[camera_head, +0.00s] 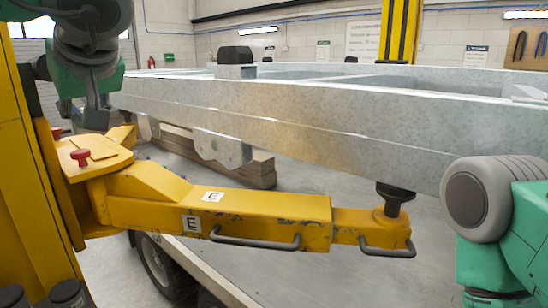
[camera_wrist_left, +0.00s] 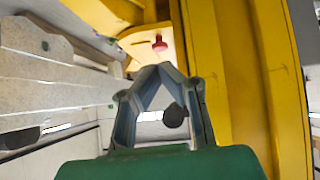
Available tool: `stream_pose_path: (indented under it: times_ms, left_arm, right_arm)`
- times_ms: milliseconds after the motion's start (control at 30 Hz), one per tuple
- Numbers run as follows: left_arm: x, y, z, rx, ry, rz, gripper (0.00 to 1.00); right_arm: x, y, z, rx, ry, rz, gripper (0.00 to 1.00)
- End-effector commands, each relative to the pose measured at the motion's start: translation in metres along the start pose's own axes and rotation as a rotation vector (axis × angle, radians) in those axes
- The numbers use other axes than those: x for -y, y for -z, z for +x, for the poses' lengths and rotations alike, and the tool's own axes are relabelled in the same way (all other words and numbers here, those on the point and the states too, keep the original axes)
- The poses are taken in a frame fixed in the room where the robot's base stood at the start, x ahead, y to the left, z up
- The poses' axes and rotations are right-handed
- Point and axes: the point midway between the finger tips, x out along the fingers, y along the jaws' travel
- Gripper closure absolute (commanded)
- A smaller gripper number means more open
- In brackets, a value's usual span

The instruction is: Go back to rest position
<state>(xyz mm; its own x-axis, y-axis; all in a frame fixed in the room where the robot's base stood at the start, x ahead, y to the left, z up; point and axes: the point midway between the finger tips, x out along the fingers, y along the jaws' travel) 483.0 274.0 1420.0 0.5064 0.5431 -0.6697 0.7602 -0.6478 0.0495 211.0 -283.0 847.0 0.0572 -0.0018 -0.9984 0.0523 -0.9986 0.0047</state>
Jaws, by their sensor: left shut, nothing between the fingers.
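My left gripper (camera_head: 96,118) hangs from the left arm at the upper left of the head view, beside the yellow post and above the yellow lift arm (camera_head: 230,215). In the left wrist view the left gripper (camera_wrist_left: 158,68) has its fingertips together, with nothing held. A red knob (camera_wrist_left: 159,43) on the yellow bracket shows just beyond the fingertips. My right arm shows at the right edge of the head view, in front of the galvanized frame. Its gripper is out of view.
The galvanized trailer frame (camera_head: 300,112) spans the head view. A black pad (camera_head: 394,196) on the lift arm sits under it. The yellow post (camera_head: 25,190) stands close on the left; it fills the right of the wrist view (camera_wrist_left: 240,80). Stacked timber (camera_head: 262,172) lies behind.

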Motion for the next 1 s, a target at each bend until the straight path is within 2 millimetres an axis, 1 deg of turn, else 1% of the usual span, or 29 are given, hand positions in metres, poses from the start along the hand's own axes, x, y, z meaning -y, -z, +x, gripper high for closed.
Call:
stream_pose_path:
  times_ms: [33, 133, 267, 367, 467, 567, 600, 667, 700, 767, 800, 867, 900, 967, 1000]
  left_arm:
    - [-0.005, -0.007, 0.009, -0.014, 0.004, 0.006, 1.0]
    - [-0.018, -0.02, 0.024, -0.046, 0.005, 0.012, 1.0]
    - [-0.029, -0.039, 0.048, -0.092, -0.001, 0.025, 1.0]
    - [-0.037, -0.058, 0.071, -0.132, -0.014, 0.04, 1.0]
    - [-0.043, -0.081, 0.103, -0.168, -0.034, 0.065, 1.0]
    - [-0.047, -0.112, 0.144, -0.199, -0.07, 0.104, 1.0]
    - [-0.048, -0.129, 0.164, -0.207, -0.09, 0.127, 1.0]
    - [-0.05, -0.16, 0.194, -0.214, -0.128, 0.17, 1.0]
    - [-0.048, -0.184, 0.215, -0.21, -0.157, 0.204, 1.0]
    - [-0.043, -0.221, 0.244, -0.195, -0.203, 0.257, 1.0]
    - [-0.039, -0.247, 0.261, -0.177, -0.234, 0.293, 1.0]
    - [-0.029, -0.286, 0.283, -0.14, -0.276, 0.349, 1.0]
    - [-0.022, -0.313, 0.296, -0.109, -0.303, 0.387, 1.0]
    - [-0.008, -0.353, 0.312, -0.054, -0.339, 0.443, 1.0]
    - [0.003, -0.38, 0.321, -0.013, -0.36, 0.479, 1.0]
  right_arm:
    - [0.0, 0.0, 0.003, 0.0, 0.0, 0.0, 0.6]
    - [0.0, 0.0, 0.007, 0.0, 0.0, 0.0, 0.6]
    - [0.0, 0.0, 0.013, -0.001, 0.0, 0.001, 0.6]
    - [0.0, -0.001, 0.019, -0.001, -0.001, 0.001, 0.6]
    - [0.0, -0.001, 0.026, -0.001, -0.001, 0.001, 0.6]
    - [0.0, -0.002, 0.035, 0.0, -0.001, 0.002, 0.6]
    - [0.0, -0.002, 0.04, 0.0, -0.001, 0.002, 0.6]
    - [0.0, -0.003, 0.048, 0.0, -0.001, 0.002, 0.6]
    - [0.0, -0.003, 0.053, 0.0, -0.001, 0.002, 0.6]
    - [0.0, -0.003, 0.061, 0.0, -0.001, 0.001, 0.6]
    - [0.0, -0.004, 0.066, 0.0, -0.001, 0.001, 0.6]
    - [0.0, -0.004, 0.073, 0.0, -0.001, 0.001, 0.6]
    - [0.0, -0.004, 0.077, 0.0, -0.001, 0.001, 0.6]
    - [0.0, -0.004, 0.084, 0.0, 0.0, 0.001, 0.6]
    - [0.0, -0.005, 0.088, 0.0, 0.0, 0.001, 0.6]
